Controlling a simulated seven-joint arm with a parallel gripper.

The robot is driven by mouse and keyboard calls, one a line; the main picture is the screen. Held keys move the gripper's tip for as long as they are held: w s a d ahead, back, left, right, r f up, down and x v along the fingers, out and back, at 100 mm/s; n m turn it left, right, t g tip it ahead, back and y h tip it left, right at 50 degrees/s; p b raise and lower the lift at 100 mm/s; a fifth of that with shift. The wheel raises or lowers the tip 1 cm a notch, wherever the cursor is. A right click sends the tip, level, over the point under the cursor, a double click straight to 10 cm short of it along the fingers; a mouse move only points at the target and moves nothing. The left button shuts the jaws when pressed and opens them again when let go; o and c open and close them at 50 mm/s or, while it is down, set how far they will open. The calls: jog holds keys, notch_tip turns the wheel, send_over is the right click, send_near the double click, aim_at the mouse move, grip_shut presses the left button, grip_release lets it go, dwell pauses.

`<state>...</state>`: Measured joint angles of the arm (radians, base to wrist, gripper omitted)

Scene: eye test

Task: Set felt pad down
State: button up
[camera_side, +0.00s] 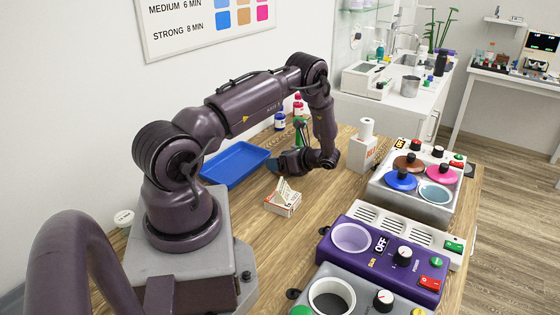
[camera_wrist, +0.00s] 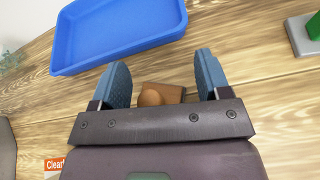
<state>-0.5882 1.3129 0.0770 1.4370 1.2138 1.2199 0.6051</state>
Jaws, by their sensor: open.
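My gripper (camera_wrist: 160,78) is open, its two blue fingers spread wide in the wrist view. A small brown block with a round tan knob (camera_wrist: 160,95) shows between the fingers, apart from both. It may be the felt pad; its lower part is hidden behind the gripper body. I cannot tell from this view how far it is below the fingers. In the side view my gripper (camera_side: 276,164) is low over the wooden table, just right of the blue tray. I cannot make out the brown block there.
The empty blue tray (camera_side: 236,163) also shows in the wrist view (camera_wrist: 118,30). A small open box with papers (camera_side: 283,203) stands in front of my gripper. Bottles (camera_side: 279,121) and a green object on a grey base (camera_wrist: 314,28) are nearby. Control units (camera_side: 383,253) line the right.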

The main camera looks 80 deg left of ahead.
jog(key=v, duration=1.2)
jog(key=shift+a+r, duration=0.1)
jog(key=w+d+r+n+t+h, duration=0.1)
jog(key=d+r+n+t+h, duration=0.15)
jog(key=d+r, duration=0.55)
jog(key=d+r+n+t+h, duration=0.25)
jog(key=d+r, duration=0.25)
jog(key=r, duration=0.6)
jog(key=s+d+r+n+t+h, duration=0.2)
jog(key=s+d+r+t, duration=0.3)
jog(key=d, duration=0.3)
jog(key=s+d+r+n+t+h, duration=0.2)
jog(key=s+d+r+n+t, duration=0.2)
jog(key=s+d, duration=0.4)
jog(key=shift+d+r+t+h, duration=0.3)
jog(key=shift+d+r+t, duration=0.1)
jog(key=shift+r+t, duration=0.25)
